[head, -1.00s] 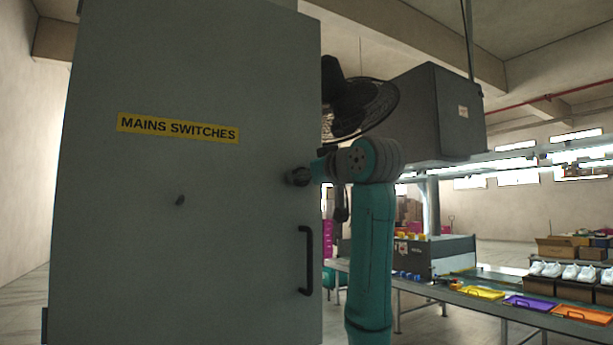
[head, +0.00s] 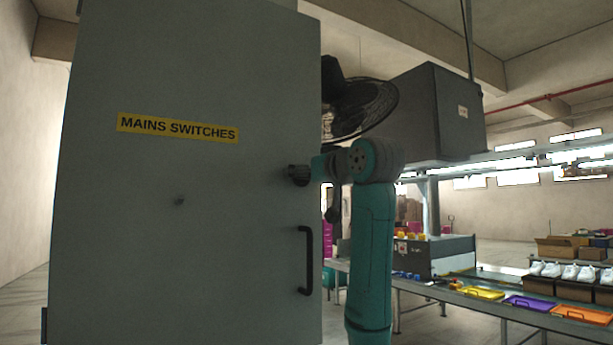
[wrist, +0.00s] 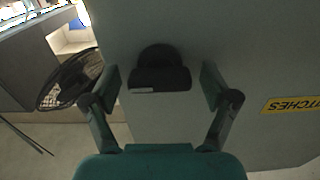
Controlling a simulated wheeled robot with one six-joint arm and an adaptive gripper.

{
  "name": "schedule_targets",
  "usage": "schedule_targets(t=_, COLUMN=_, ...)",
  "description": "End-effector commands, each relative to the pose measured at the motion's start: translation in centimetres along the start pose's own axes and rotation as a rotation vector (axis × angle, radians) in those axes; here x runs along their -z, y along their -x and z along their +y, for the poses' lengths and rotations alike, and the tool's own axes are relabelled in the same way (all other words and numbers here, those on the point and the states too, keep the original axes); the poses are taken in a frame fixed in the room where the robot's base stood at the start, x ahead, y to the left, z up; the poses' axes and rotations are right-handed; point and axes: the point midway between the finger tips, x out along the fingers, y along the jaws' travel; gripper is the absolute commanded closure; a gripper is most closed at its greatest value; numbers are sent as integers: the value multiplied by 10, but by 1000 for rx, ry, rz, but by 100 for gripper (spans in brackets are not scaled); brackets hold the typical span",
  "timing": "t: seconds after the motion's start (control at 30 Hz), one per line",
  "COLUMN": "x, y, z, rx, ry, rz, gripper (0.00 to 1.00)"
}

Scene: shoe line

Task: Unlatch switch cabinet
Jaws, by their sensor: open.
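The switch cabinet (head: 130,260) is a tall grey box filling the left of the head view, with a yellow "MAINS SWITCHES" label (head: 178,128). Its door looks closed. A black bar handle (head: 306,260) is low near the right edge. In the wrist view, a dark latch knob (wrist: 160,72) with a rounded top and a small pale mark stands out from the door. My gripper (wrist: 161,86) is open, one finger on each side of the knob, with visible gaps. In the head view, my gripper end is by the door's right edge, and its fingers are hard to make out.
A black fan (head: 365,108) and a large dark box (head: 435,112) are behind my arm. A workbench with yellow (head: 480,292), purple (head: 530,303) and orange trays (head: 582,314) runs along the right.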

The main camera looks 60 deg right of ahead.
Motion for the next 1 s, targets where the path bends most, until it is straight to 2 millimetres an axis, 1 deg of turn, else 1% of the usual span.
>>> schedule_targets(t=0.17, x=0, y=4, z=0, rx=-1, ry=1, rz=1, gripper=15)
schedule_targets(t=0.27, x=1, y=14, z=1, rx=-2, ry=0, rz=3, gripper=15)
schedule_targets(t=0.37, x=1, y=30, z=0, rx=-1, ry=3, rz=4, gripper=15)
schedule_targets(t=0.5, x=1, y=59, z=1, rx=-2, ry=3, rz=5, gripper=15)
schedule_targets(t=0.7, x=0, y=95, z=1, rx=-3, ry=3, rz=3, gripper=15)
schedule_targets(t=0.83, x=1, y=110, z=1, rx=-2, ry=1, rz=3, gripper=15)
schedule_targets(t=1.0, x=0, y=119, z=0, rx=0, ry=0, rz=0, gripper=15)
